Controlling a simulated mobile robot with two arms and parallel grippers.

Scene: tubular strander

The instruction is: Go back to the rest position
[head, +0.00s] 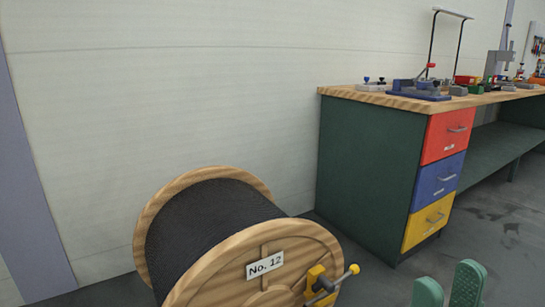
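My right gripper (447,288) shows at the bottom right edge of the head view. Only its two green finger pads are in view, with a gap between them and nothing held there. They show over the dark floor, to the right of the wooden cable reel (270,252) and apart from it in the picture. The reel is wound with dark wire and has a "No. 12" label (265,264) on its flange. A yellow clamp with a bar handle (321,283) sits at the reel's hub. My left gripper is not in view.
A green workbench (365,170) with red, blue and yellow drawers (436,179) stands at the right. Tools and a blue fixture (420,90) lie on its wooden top. A pale wall (200,90) closes the back. Dark floor (385,285) is clear between reel and bench.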

